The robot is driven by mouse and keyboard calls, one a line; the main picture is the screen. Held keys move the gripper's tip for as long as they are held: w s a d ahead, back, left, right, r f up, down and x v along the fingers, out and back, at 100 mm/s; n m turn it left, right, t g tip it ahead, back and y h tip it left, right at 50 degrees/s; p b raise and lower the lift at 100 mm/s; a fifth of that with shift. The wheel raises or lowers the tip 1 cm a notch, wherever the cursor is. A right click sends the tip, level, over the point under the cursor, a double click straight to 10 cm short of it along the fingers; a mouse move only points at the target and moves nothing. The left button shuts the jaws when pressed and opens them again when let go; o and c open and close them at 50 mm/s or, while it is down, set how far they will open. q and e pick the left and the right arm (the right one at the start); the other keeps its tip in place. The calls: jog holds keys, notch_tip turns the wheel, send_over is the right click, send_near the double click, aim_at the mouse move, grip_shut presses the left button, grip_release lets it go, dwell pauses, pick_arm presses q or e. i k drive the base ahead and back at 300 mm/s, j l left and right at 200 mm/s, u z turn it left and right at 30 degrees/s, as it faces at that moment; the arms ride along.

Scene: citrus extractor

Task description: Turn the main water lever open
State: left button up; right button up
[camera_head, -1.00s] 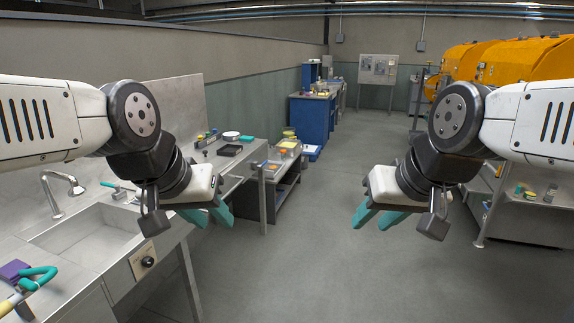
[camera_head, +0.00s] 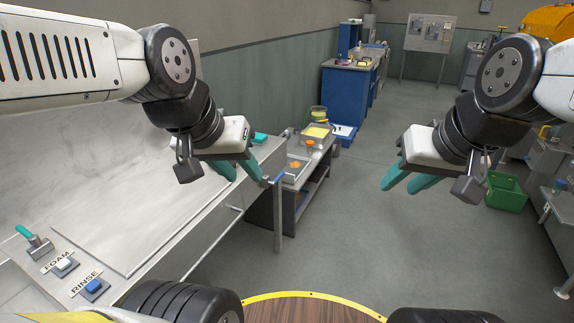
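A small lever with a teal handle (camera_head: 27,234) on a metal base sits on the steel counter at the left edge of the head view, beside the FOAM label. I cannot read a label on the lever itself. My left gripper (camera_head: 238,175) is open and empty, above the counter's right side and well away from the lever. My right gripper (camera_head: 408,187) is open and empty over the open floor at the right.
A white FOAM button (camera_head: 64,264) and a blue RINSE button (camera_head: 93,286) stand near the lever. The steel counter (camera_head: 140,220) slopes along the left. A low table (camera_head: 314,160) with trays stands beyond it. A green crate (camera_head: 506,192) is at right. The middle floor is clear.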

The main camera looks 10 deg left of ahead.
aim_at(274, 182)
jog(key=i+l+u, duration=0.1)
jog(key=i+u, duration=0.3)
jog(key=i+l, duration=0.1)
jog(key=i, duration=0.25)
jog(key=i+l+u, duration=0.15)
jog(key=i, duration=0.25)
jog(key=i+l, duration=0.15)
jog(key=i, duration=0.2)
jog(key=j+u, duration=0.05)
